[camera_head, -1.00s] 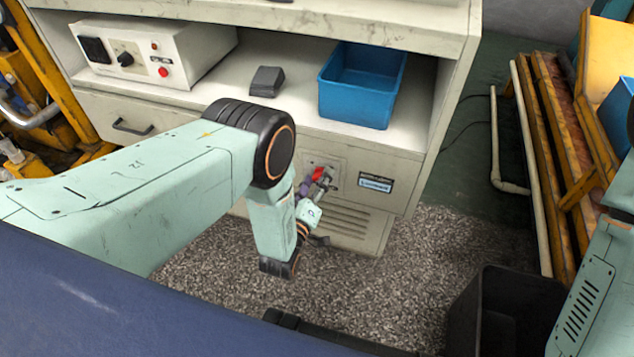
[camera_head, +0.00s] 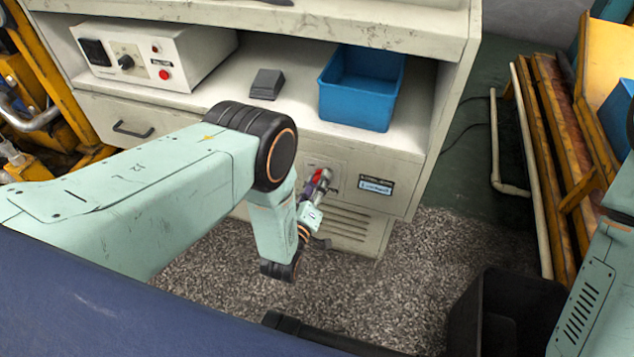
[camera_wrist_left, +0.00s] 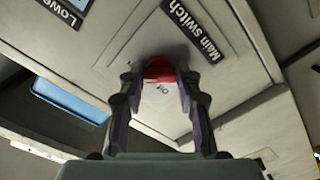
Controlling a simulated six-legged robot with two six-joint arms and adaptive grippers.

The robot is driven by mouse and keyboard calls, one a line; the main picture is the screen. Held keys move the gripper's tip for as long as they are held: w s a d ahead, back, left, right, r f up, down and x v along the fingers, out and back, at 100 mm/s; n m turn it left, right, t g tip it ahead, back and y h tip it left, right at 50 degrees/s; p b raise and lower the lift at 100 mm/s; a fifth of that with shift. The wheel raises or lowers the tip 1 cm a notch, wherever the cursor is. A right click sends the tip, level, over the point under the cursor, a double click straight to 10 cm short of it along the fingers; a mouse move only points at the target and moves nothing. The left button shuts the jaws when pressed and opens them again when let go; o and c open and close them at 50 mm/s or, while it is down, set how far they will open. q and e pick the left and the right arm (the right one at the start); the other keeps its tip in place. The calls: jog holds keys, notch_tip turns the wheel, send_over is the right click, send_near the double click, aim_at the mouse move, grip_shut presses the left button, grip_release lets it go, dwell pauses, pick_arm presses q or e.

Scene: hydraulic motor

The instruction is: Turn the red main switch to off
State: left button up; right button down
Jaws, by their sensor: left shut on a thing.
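The red main switch (camera_wrist_left: 159,69) is on a pale cabinet panel, beside a black label reading "Main switch" (camera_wrist_left: 198,30) in the left wrist view. My left gripper (camera_wrist_left: 161,78) is shut on the switch, with one dark finger on each side of it. In the head view the left gripper (camera_head: 318,186) reaches the cabinet's front panel, and a bit of the red switch (camera_head: 327,174) shows at its fingertips. The fingers hide most of the switch there. My right gripper is not in view.
Vents (camera_head: 348,222) lie below the panel. A dark open bin (camera_head: 505,310) stands at lower right.

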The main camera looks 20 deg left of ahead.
pick_arm(q)
jog(key=shift+n+p, duration=1.55)
jog(key=shift+n, duration=7.45)
jog(key=o, duration=1.2)
jog(key=shift+c, duration=0.2)
